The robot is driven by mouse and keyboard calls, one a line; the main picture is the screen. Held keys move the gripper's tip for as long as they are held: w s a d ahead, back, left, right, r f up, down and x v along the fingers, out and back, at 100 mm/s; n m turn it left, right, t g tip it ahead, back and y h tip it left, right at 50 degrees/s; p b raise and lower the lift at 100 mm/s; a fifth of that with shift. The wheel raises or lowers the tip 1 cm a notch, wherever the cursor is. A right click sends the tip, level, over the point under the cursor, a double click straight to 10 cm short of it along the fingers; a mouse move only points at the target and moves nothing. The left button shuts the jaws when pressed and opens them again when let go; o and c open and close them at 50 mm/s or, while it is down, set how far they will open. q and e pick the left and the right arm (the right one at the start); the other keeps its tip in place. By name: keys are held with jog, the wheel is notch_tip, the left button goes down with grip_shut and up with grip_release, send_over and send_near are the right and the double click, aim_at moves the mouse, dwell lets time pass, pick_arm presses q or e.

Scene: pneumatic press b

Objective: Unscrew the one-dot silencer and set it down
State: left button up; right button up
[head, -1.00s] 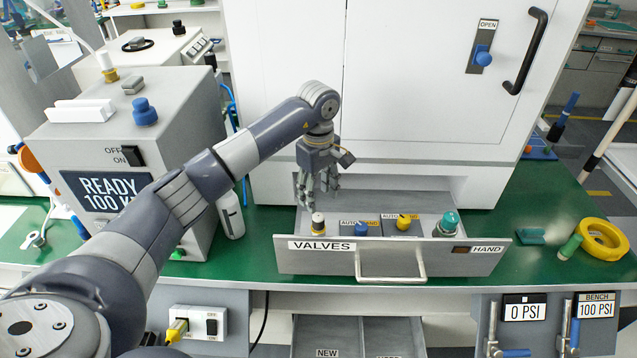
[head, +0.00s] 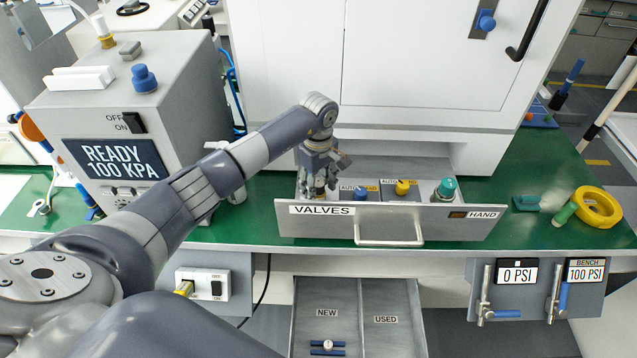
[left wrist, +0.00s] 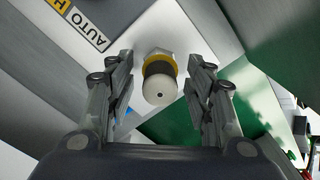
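The one-dot silencer (left wrist: 159,84) shows end-on in the left wrist view, with a pale cap bearing one dark dot, a dark body and a yellow ring. It stands in the VALVES drawer (head: 300,228). My left gripper (left wrist: 161,70) is open, its fingers on either side of the silencer with a visible gap on each side. In the head view my left gripper (head: 318,192) is lowered into the drawer's left end and hides the silencer. My right gripper is not in view.
Blue (head: 360,194), yellow (head: 403,187) and teal (head: 446,188) knobs stand to the right in the drawer. Below is an open drawer with NEW (head: 327,314) and USED (head: 386,320) compartments; a white-topped part (head: 327,345) lies in NEW. Yellow tape (head: 612,205) lies on the green bench.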

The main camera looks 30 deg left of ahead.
pick_arm(q)
grip_shut()
jog(key=n, duration=0.5)
jog(key=shift+r+n, duration=0.1)
jog(key=shift+n, duration=0.2)
jog(key=n, duration=0.6)
jog(key=shift+c, duration=1.2)
grip_release()
